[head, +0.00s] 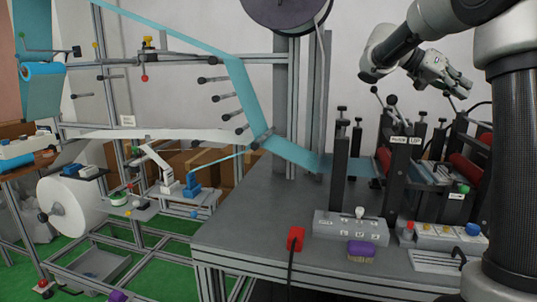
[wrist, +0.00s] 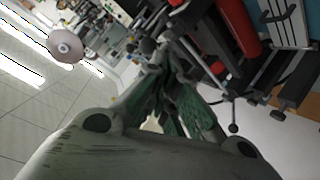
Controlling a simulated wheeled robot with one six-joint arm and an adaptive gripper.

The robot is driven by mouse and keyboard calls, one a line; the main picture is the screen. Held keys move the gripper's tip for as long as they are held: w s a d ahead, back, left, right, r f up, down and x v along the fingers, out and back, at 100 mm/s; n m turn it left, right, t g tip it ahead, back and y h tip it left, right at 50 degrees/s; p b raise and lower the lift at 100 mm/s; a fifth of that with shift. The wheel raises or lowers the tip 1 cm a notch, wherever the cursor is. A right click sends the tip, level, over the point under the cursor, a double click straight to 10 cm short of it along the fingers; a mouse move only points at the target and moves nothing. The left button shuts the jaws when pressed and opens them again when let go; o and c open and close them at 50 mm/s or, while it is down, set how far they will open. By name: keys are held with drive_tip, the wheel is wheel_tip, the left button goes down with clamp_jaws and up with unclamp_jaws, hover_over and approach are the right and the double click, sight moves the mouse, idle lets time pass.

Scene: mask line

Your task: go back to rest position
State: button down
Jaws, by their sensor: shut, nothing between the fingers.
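My gripper (head: 462,86) hangs in the air at the upper right of the head view, above the machine with red rollers. Its fingers point right and slightly down, and it touches nothing that I can see. In the wrist view my gripper (wrist: 158,70) shows from behind, with its dark green fingers drawn together and empty. My pale arm reaches in from the upper right of the head view.
Below my gripper stands the roller machine, with black posts and a red roller (head: 466,168). A grey table (head: 270,215) carries a control box (head: 350,228), a red switch (head: 295,238) and a purple-topped brush (head: 361,250). A blue web (head: 243,90) runs down from the left.

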drive_tip(key=s+a+f+n+t+y, duration=0.1)
drive_tip(key=s+a+f+n+y, duration=0.3)
drive_tip(key=f, duration=0.3)
drive_tip(key=s+a+f+n+t+y, duration=0.1)
drive_tip(key=s+a+f+n+y, duration=0.1)
drive_tip(key=s+f+n, duration=0.35)
drive_tip(key=s+a+f+n+t+y, duration=0.2)
drive_tip(key=s+a+f+n+y, duration=0.1)
drive_tip(key=s+a, duration=0.3)
drive_tip(key=s+a+f+n+t+y, duration=0.3)
drive_tip(key=s+a+f, duration=0.1)
drive_tip(key=s+a, duration=0.3)
drive_tip(key=shift+s+f, duration=0.2)
drive_tip(key=shift+s, duration=1.05)
